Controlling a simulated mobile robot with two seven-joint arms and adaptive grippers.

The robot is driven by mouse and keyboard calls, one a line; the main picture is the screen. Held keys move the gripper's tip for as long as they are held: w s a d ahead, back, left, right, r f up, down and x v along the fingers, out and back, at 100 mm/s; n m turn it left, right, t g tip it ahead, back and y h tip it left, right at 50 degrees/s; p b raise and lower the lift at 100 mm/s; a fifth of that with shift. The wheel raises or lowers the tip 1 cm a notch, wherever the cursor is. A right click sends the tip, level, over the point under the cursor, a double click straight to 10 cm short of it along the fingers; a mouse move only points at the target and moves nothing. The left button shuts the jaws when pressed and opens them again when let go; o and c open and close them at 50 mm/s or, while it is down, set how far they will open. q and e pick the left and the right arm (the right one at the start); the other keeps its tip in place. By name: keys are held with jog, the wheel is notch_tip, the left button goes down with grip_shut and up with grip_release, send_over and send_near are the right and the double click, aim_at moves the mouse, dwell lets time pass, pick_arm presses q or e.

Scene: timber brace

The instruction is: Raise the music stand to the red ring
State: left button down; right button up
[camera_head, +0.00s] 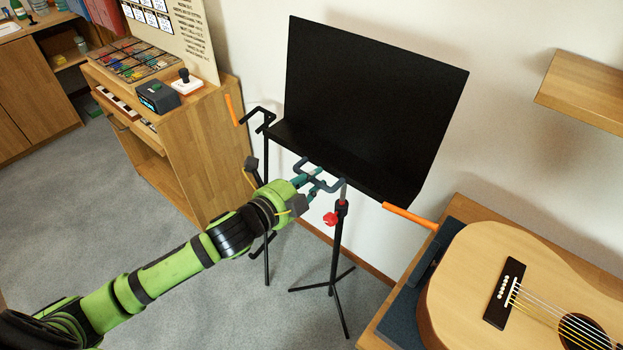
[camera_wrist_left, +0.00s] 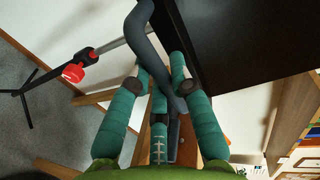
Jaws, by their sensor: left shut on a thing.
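The music stand has a wide black desk (camera_head: 365,105), tilted back, on a thin pole above a black tripod (camera_head: 335,285). A red knob (camera_head: 330,219) sticks out at the pole's collar and also shows in the left wrist view (camera_wrist_left: 73,73). A small red band (camera_head: 342,202) shows at the collar; I cannot tell if it is the red ring. A blue-grey curved handle (camera_head: 330,186) sits under the desk. My left gripper (camera_head: 309,178) is shut on this handle (camera_wrist_left: 150,45), which passes between its fingers. My right gripper is not in view.
A guitar (camera_head: 480,265) lies on a wooden bench at the right, below a wall shelf (camera_head: 590,90). A thin black stand (camera_head: 266,190) is close behind my left wrist. A wooden cabinet (camera_head: 205,150) stands left. Orange rods (camera_head: 410,216) flank the desk.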

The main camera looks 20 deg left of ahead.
pick_arm(q)
jog(key=shift+w+r, duration=0.1)
jog(key=shift+r, duration=0.25)
jog(key=c, duration=1.1)
grip_release()
jog(key=shift+f, duration=0.2)
jog(key=shift+f, duration=0.1)
jog(key=shift+v, duration=6.05)
